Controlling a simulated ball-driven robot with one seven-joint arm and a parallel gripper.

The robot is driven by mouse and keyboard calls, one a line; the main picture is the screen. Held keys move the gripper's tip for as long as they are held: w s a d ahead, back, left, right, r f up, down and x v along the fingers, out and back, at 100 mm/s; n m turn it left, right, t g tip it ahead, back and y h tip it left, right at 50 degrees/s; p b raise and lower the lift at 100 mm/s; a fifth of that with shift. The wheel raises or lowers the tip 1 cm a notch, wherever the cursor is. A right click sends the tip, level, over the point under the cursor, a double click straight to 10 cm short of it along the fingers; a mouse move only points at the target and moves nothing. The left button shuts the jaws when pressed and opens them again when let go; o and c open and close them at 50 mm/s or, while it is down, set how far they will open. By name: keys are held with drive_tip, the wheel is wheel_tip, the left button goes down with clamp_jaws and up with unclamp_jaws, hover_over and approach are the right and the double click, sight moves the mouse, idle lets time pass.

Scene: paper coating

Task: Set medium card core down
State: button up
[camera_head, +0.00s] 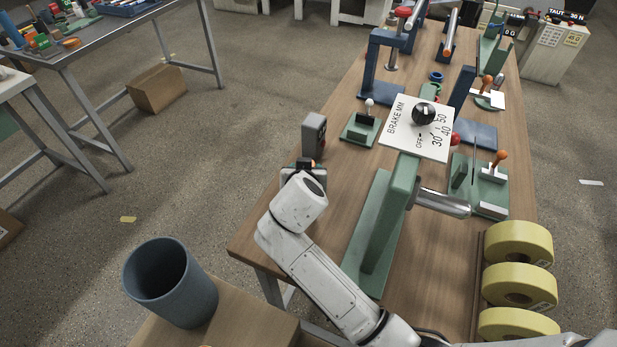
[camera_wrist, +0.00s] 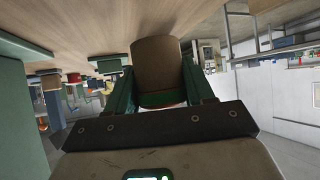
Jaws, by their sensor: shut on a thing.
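The medium card core is a brown cylinder (camera_wrist: 158,58) in the middle of the wrist view. My gripper (camera_wrist: 159,84) has its two green fingers closed on the core, one on each side. The wooden tabletop fills the top of this view, behind the core's far end. I cannot tell if the core touches the wood. In the head view my white wrist is over the table's left edge and hides the core and most of the gripper.
The workbench (camera_head: 320,215) has bare wood around my wrist. A grey box (camera_head: 314,134) stands just beyond it. A green stand (camera_head: 378,225) with a brake dial plate (camera_head: 416,128) is to the right. Yellow rolls (camera_head: 518,242) lie front right. A blue-grey bin (camera_head: 172,283) is at lower left.

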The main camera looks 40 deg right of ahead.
drive_tip(key=shift+f, duration=2.05)
drive_tip(key=o, duration=1.1)
drive_tip(key=shift+f, duration=0.1)
drive_tip(key=shift+r, duration=0.2)
drive_tip(key=p+v, duration=0.6)
drive_tip(key=v, duration=0.6)
